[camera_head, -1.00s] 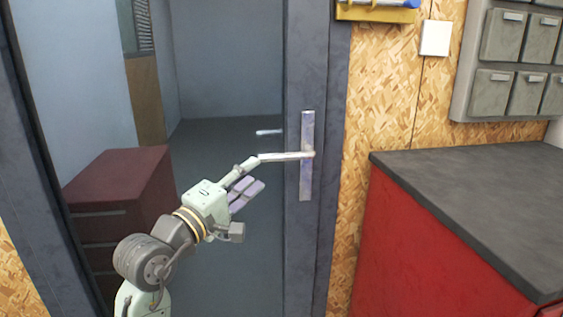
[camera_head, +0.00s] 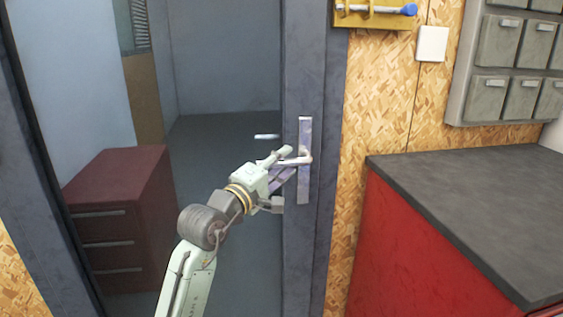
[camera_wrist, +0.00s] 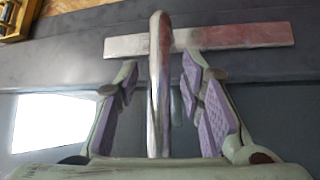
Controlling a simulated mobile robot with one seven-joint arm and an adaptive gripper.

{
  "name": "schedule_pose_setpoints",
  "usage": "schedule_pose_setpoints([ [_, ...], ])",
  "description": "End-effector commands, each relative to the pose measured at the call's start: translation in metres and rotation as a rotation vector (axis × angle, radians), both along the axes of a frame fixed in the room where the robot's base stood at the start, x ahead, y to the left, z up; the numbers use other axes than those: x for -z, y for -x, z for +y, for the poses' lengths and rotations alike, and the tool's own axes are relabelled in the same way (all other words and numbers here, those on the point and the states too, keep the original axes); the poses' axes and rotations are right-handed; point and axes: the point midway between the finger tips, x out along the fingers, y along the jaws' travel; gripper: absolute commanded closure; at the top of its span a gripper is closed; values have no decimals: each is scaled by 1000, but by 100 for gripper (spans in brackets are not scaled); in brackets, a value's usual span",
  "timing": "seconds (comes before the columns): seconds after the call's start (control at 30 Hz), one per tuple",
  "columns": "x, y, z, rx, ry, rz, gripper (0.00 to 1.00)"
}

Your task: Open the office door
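The office door has a dark grey frame (camera_head: 293,245) around a large glass pane and looks shut. A silver lever handle (camera_head: 303,160) sticks out to the left from a tall metal plate (camera_head: 304,190) on its right stile. In the wrist view the lever (camera_wrist: 159,90) runs up the middle of the picture, with the plate (camera_wrist: 250,36) across the top. My gripper (camera_head: 283,165) is at the lever. Its purple-padded fingers, also in the wrist view (camera_wrist: 160,72), stand apart on either side of the lever, with visible gaps.
A red cabinet with a dark worktop (camera_head: 470,205) stands at the right, with grey bins (camera_head: 500,48) above it. A yellow rack (camera_head: 375,15) and a white switch (camera_head: 432,43) are on the chipboard wall. A dark red drawer cabinet (camera_head: 120,180) shows behind the glass.

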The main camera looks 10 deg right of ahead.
Motion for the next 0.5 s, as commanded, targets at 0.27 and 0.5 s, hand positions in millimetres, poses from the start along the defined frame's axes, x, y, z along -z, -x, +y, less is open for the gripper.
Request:
schedule_pose_setpoints([
  [0.27,0,0,0,0,0,0,74],
  [0.5,0,0,0,0,0,0,90],
])
